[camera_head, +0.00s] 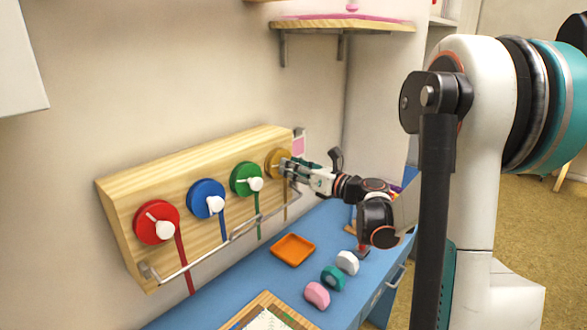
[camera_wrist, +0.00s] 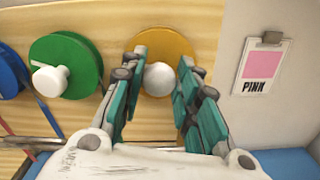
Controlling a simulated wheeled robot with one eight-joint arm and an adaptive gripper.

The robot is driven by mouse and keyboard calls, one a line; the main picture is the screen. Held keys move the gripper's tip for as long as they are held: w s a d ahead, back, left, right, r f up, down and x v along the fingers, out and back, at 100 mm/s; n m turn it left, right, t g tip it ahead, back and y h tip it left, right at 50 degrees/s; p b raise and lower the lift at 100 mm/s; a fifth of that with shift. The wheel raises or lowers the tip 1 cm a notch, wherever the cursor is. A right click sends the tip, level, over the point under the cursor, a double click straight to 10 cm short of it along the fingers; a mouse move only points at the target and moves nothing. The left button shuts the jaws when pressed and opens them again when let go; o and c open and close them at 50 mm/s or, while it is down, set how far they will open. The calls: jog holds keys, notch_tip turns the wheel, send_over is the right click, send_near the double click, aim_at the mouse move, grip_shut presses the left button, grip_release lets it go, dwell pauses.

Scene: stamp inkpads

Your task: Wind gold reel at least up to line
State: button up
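The gold reel (camera_head: 272,160) is the rightmost disc on the wooden board. In the wrist view the gold reel (camera_wrist: 166,41) fills the top middle, with a white knob (camera_wrist: 160,78) in front of it. My gripper (camera_wrist: 161,82) has its two teal fingers on either side of this knob. A gap seems to show between the knob and the fingers. In the head view my gripper (camera_head: 287,168) reaches the gold reel from the right and partly covers it. A gold ribbon (camera_head: 286,207) hangs below the reel. The line is not clearly visible.
Red (camera_head: 146,232), blue (camera_head: 200,188) and green (camera_head: 240,174) reels sit to the left. A metal rail (camera_head: 215,246) runs along the board's front. An orange tray (camera_head: 293,250) and several stamps stand on the blue table. A pink card (camera_wrist: 262,66) hangs at right.

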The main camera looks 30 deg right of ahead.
jog(key=shift+n, duration=0.3)
jog(key=n, duration=1.2)
jog(key=n+b, duration=0.1)
jog(key=n, duration=0.6)
jog(key=shift+s+a+f, duration=0.15)
jog(key=shift+a+f, duration=0.1)
jog(key=shift+a, duration=0.05)
jog(key=shift+n, duration=0.3)
jog(key=o, duration=1)
jog(key=shift+o, duration=0.2)
